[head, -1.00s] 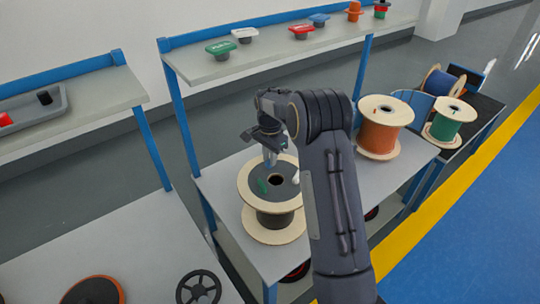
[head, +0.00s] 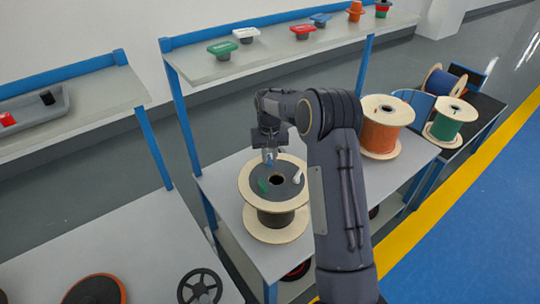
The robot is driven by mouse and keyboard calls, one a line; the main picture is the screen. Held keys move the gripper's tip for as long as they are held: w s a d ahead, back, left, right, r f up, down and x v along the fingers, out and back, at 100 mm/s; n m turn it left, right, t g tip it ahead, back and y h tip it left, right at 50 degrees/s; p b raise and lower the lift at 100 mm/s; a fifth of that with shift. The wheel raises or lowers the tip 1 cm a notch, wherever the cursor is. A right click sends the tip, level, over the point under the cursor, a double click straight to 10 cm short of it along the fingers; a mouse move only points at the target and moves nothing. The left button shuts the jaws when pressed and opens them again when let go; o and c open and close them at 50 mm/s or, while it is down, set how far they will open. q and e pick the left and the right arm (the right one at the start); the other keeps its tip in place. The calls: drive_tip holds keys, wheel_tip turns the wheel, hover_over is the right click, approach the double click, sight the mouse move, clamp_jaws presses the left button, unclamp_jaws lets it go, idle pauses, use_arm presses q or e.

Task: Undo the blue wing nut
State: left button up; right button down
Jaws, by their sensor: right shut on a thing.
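My right gripper (head: 269,158) points down at the back of the top flange of the dark cable spool (head: 251,181). It is shut on a small bluish thing, which looks like the blue wing nut; the fingers and wrist hide most of it. A green piece (head: 263,185) and a white piece (head: 297,177) lie on the same dark spool top, around its centre hole. My left gripper is not in view.
A shelf (head: 270,56) above holds several coloured pieces. The bench at lower left has a wheel-like disc (head: 200,287) and wide bare room.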

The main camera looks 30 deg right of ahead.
drive_tip(key=n, duration=0.3)
drive_tip(key=shift+a+n, duration=0.1)
drive_tip(key=shift+n, duration=0.3)
drive_tip(key=n, duration=0.4)
drive_tip(key=shift+n, duration=0.3)
drive_tip(key=n, duration=0.4)
drive_tip(key=shift+a+p, duration=0.1)
drive_tip(key=shift+p, duration=0.2)
drive_tip(key=shift+n, duration=1.9)
drive_tip(key=shift+s, duration=0.1)
drive_tip(key=c, duration=1.5)
unclamp_jaws()
wheel_tip(320, 180, up, 8)
drive_tip(key=shift+a+f, duration=0.1)
